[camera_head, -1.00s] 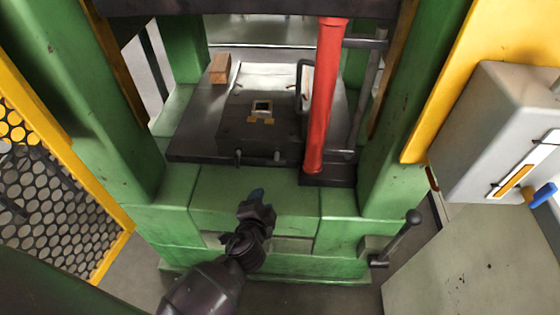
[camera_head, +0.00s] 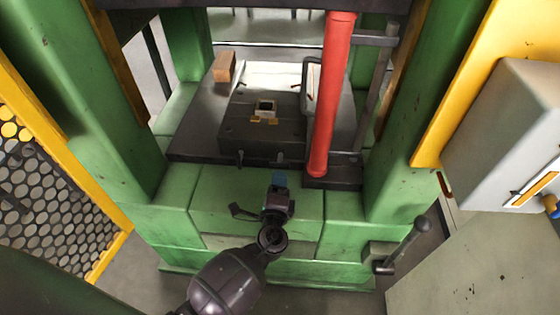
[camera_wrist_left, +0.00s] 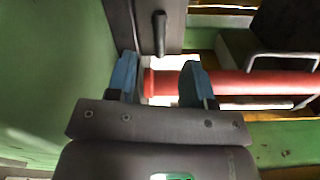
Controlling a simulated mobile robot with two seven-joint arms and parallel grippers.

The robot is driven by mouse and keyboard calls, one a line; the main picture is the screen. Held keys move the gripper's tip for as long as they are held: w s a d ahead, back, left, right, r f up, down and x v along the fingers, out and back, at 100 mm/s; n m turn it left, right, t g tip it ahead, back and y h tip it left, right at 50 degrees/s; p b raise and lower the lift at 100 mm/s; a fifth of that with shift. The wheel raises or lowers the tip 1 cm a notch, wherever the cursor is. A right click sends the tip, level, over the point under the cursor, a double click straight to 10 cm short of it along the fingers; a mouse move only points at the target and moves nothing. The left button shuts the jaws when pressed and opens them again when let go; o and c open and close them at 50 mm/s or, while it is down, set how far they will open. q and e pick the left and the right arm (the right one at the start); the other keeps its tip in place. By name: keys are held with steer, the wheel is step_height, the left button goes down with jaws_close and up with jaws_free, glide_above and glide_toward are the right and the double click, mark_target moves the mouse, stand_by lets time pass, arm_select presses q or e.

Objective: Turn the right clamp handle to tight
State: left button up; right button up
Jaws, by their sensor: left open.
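The right clamp handle (camera_head: 280,158) is a small dark lever on the front edge of the dark die block (camera_head: 235,130). The left clamp handle (camera_head: 239,158) is a similar lever to its left. My left gripper (camera_head: 279,180) has blue fingertips and is just in front of and below the right handle, apparently apart from it. In the left wrist view my left gripper (camera_wrist_left: 157,80) is open and empty. A dark handle (camera_wrist_left: 160,33) shows ahead of its fingers there, not between them. My right gripper is not in view.
A red cylinder (camera_head: 328,100) stands close to the right of the handle. Green press columns (camera_head: 400,110) stand on both sides. A larger lever (camera_head: 405,245) is at lower right. A grey box (camera_head: 500,130) is at far right. A brown block (camera_head: 224,66) lies at the back left.

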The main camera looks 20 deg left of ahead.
mark_target(280, 160)
arm_select(q)
steer(key=x, duration=0.8)
jaws_close()
